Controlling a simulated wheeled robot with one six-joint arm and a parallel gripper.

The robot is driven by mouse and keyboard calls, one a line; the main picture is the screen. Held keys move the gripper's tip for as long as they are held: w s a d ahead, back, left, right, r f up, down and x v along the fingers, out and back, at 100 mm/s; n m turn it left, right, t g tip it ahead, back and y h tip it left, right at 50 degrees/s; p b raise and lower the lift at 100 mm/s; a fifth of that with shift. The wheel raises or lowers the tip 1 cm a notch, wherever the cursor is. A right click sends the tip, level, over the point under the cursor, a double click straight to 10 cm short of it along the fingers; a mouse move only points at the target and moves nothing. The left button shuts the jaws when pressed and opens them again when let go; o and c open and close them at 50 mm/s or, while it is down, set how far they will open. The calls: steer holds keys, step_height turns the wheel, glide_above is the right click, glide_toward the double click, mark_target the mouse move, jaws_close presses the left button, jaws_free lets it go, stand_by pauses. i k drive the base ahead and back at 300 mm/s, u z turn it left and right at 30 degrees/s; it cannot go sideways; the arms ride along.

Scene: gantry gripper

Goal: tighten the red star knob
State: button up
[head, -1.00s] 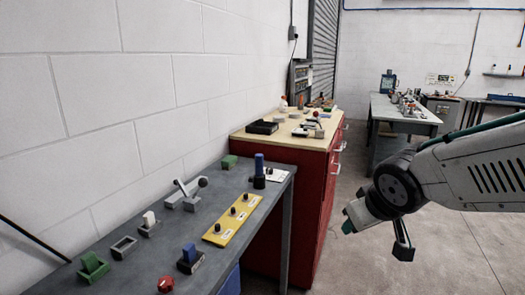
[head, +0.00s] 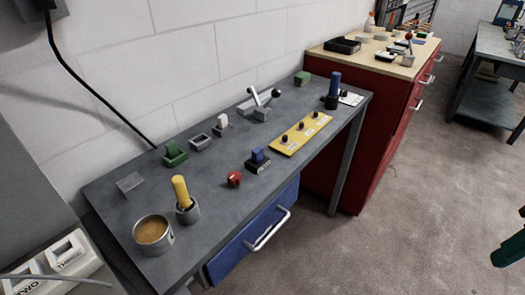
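The red star knob (head: 234,179) is small and sits on the grey table (head: 215,213) near its front edge, in the middle of the head view. It stands left of a blue block in a dark holder and right of a yellow-handled tool. Only a dark green part of my gripper (head: 509,250) shows at the right edge of the view, far from the knob and over the floor. Its fingertips are cut off, so its opening is not clear.
A yellow strip with black knobs (head: 301,134), a blue block (head: 258,160), a yellow handle in a cup (head: 184,198) and a round tin (head: 153,234) stand around the knob. A blue drawer (head: 255,232) juts below the table front. A red cabinet (head: 345,125) stands behind.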

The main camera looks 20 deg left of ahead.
mark_target(234, 178)
steer(key=u, duration=1.25)
